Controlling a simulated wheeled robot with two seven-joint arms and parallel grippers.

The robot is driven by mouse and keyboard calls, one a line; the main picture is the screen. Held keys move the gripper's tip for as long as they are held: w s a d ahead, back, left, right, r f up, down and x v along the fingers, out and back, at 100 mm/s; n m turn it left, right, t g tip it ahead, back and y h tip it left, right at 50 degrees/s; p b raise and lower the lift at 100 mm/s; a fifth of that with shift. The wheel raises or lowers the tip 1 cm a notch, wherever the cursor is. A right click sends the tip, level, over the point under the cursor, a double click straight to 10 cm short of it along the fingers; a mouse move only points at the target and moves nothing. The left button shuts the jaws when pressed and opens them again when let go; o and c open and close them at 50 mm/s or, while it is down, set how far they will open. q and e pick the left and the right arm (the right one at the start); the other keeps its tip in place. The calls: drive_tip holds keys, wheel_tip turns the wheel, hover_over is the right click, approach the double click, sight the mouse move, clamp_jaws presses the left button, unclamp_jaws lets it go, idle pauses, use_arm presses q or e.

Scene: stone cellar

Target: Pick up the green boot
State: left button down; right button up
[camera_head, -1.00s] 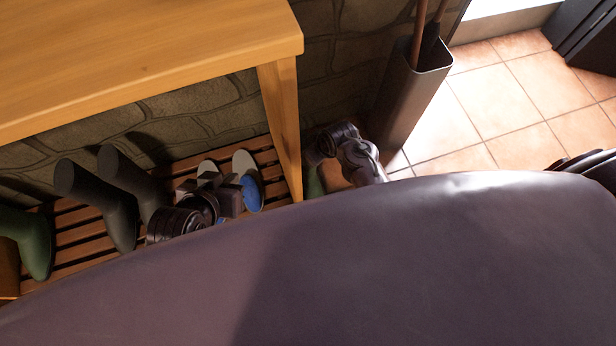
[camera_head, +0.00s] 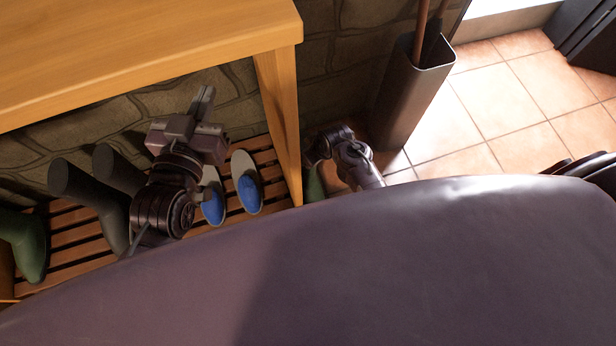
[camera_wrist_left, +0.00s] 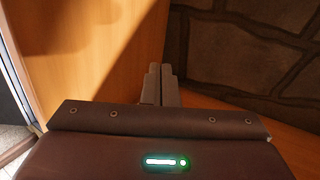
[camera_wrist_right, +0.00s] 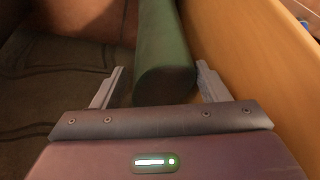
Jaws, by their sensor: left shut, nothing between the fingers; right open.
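A green boot (camera_head: 314,185) shows in part beside the table leg in the head view, with my right arm next to it. In the right wrist view the green boot (camera_wrist_right: 165,50) reaches between the fingers of my right gripper (camera_wrist_right: 158,86), which is open; I cannot tell whether they touch it. Another green boot (camera_head: 30,245) stands at the far left of the shoe rack. My left gripper (camera_head: 204,98) is shut and empty above the rack, beside the table edge; its closed fingers also show in the left wrist view (camera_wrist_left: 161,85).
The slatted rack (camera_head: 272,170) also holds dark boots (camera_head: 75,185) and blue-and-grey shoes (camera_head: 247,183). A wooden table (camera_head: 150,50) overhangs it, and its leg (camera_head: 280,120) stands left of the right arm. A dark umbrella stand (camera_head: 410,100) is at the right.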

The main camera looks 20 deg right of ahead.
drive_tip(key=shift+b+x, duration=0.6)
drive_tip(key=shift+x, duration=0.65)
use_arm(q)
wheel_tip(320, 180, up, 11)
drive_tip(key=a+t+h, duration=0.1)
drive_tip(key=t+h, duration=0.1)
drive_tip(key=t, duration=0.3)
use_arm(e)
clamp_jaws()
